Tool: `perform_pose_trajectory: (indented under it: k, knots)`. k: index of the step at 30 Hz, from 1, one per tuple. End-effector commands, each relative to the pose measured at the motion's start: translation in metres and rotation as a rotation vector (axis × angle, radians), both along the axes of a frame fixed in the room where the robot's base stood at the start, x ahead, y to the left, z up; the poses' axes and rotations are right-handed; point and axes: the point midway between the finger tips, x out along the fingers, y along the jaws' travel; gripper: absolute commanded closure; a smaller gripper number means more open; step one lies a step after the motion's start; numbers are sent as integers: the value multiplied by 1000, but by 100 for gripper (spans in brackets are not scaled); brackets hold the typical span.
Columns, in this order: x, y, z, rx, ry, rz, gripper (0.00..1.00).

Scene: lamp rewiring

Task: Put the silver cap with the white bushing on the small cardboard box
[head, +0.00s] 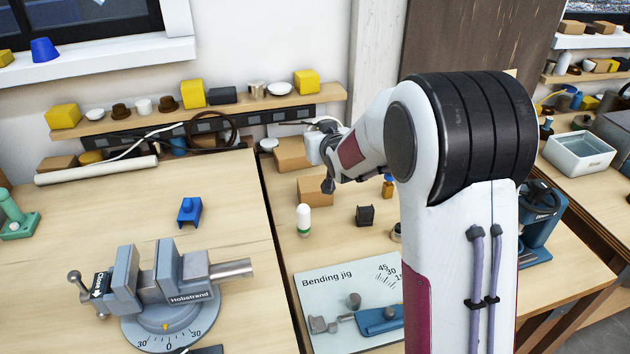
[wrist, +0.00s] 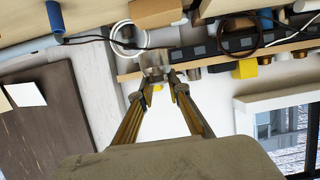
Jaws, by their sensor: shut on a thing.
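In the wrist view, my gripper (wrist: 158,78) is shut on the silver cap (wrist: 155,58), a grey metallic piece between the fingertips. I cannot make out the white bushing clearly. In the head view, my gripper's wrist is beside the back wall, above the right bench; the fingers and the cap are largely hidden or too small to tell. Two cardboard boxes are on that bench: one (head: 291,154) at the back, close below my gripper, and one (head: 314,191) nearer. A cardboard box (wrist: 156,13) also shows at the top of the wrist view, apart from the cap.
A wall shelf (head: 220,106) holds yellow blocks, small cups and a metal can. A power strip and cables run below it. A white-and-green bottle (head: 303,220), a dark block (head: 365,215) and the bending jig (head: 345,300) occupy the right bench. A vise (head: 165,285) stands left.

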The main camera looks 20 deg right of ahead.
Motion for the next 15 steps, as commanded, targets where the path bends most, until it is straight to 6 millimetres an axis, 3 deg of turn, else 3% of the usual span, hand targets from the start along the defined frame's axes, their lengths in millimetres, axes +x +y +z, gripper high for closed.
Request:
perform_pose_trajectory:
  k: [15]
  knots:
    - [0,0,-55,0,1,0,100]
